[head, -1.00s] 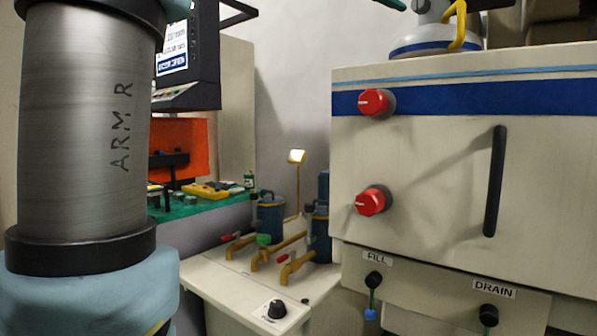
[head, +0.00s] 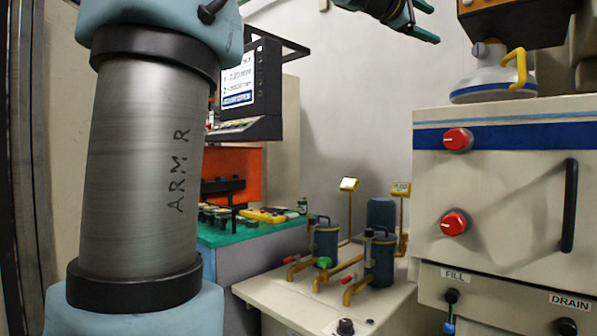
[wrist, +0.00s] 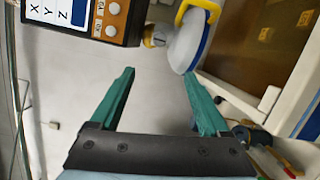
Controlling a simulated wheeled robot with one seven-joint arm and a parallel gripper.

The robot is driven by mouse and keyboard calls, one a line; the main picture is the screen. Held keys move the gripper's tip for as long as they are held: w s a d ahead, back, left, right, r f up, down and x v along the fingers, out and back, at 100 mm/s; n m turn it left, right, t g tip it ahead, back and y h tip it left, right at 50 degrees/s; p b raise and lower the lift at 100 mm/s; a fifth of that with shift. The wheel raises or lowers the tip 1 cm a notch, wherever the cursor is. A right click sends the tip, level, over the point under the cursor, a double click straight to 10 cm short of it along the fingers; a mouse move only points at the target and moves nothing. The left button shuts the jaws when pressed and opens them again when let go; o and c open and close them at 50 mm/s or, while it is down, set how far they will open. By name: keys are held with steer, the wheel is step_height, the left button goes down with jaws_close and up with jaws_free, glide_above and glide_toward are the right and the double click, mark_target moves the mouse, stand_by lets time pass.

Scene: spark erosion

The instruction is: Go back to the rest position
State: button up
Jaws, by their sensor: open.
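My gripper (head: 434,22) is at the top of the head view, in the air against the pale wall. Its two green fingers point right and are apart. In the wrist view my gripper (wrist: 160,74) is open, with nothing between the fingers. My arm stands large along the left of the head view, its grey link marked "ARM R". The white round unit with a yellow handle (head: 492,75) is to the right of the gripper, apart from it. It also shows beyond the fingers in the wrist view (wrist: 186,42).
A cream cabinet with red knobs (head: 510,195) fills the right. Blue filter pots with yellow pipes (head: 379,262) stand on a low cream unit in the middle. A screen panel (head: 250,90) hangs left, above a green bench (head: 235,234).

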steer(key=w+a+f+m+y, duration=0.1)
steer(key=w+a+f+y, duration=0.15)
steer(key=f, duration=0.65)
steer(key=w+a+f+y, duration=0.2)
steer(key=w+a+f, duration=0.15)
steer(key=f, duration=0.55)
steer(key=a+f+m+g+y+p, duration=0.1)
steer(key=a+f+y, duration=0.1)
steer(key=a+f, duration=0.35)
steer(key=a+f+m+g+y, duration=0.1)
steer(key=a+f, duration=0.1)
steer(key=f, duration=0.6)
steer(key=a+f+m+g+y+p, duration=0.1)
steer(key=a+f+y, duration=0.15)
steer(key=f, duration=0.45)
steer(key=s+a+f+m+g+y, duration=0.2)
steer(key=s+a+f, duration=0.7)
steer(key=f, duration=0.2)
steer(key=s+a+f+m+g+y, duration=0.2)
steer(key=s+a+f+m+g, duration=0.1)
steer(key=s+a+f, duration=0.7)
step_height(320, 180, down, 2)
steer(key=shift+s+m+y+p, duration=0.3)
steer(key=shift+y+p, duration=0.1)
steer(key=shift+p, duration=0.05)
